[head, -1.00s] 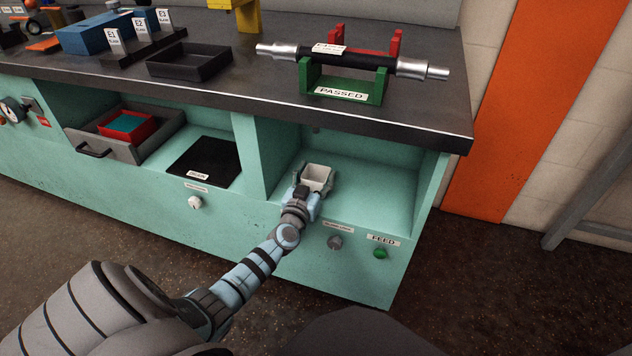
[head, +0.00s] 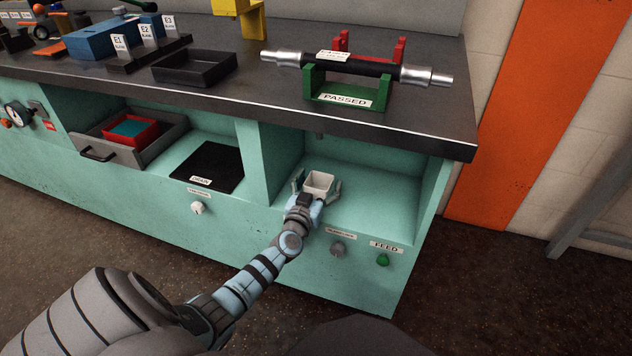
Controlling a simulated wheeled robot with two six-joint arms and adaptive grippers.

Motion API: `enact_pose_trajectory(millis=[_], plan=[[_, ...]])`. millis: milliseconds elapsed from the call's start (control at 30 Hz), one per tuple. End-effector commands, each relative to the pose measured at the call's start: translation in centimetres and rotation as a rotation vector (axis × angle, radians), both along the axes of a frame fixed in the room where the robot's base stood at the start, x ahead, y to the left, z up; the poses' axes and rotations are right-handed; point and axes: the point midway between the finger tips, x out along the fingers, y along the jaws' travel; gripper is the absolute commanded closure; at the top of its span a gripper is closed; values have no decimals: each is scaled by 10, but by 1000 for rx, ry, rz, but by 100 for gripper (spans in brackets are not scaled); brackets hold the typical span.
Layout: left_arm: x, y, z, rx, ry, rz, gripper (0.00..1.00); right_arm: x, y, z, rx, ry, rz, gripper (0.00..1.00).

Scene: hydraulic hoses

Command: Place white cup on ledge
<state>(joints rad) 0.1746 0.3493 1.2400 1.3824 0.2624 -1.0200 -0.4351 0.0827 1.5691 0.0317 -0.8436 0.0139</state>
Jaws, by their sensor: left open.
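The white cup (head: 319,182) is a small square-rimmed cup. It stands upright in the right-hand recess of the teal bench, on the recess floor, the ledge (head: 375,205). My left gripper (head: 318,187) is at the cup, with its fingers spread open on either side of it. I cannot tell whether a finger touches the cup. The cup's lower front is hidden by the gripper. My right gripper is not in view.
A black mat (head: 209,166) lies in the recess to the left. A grey drawer (head: 100,142) with a red tray (head: 150,139) stands farther left. The dark worktop (head: 425,128) overhangs the recess. The ledge right of the cup is clear.

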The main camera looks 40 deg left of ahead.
Motion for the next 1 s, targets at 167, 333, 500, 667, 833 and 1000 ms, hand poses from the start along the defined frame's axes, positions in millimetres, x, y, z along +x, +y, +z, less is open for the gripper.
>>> enact_pose_trajectory(millis=[167, 333, 500, 667, 833, 1000], plan=[[-10, -4, 5, 0, 3, -1, 22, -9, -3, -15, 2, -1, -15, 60], [-41, -15, 7, -1, 4, -2, 22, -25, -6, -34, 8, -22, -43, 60], [-82, -29, 7, -1, 4, -1, 22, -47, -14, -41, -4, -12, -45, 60], [-108, -38, 5, 0, 2, -1, 22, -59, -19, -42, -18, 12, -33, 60], [-114, -40, 4, 0, -1, 0, 22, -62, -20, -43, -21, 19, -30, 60], [-114, -40, 4, 0, -1, 0, 22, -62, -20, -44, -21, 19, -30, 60]])
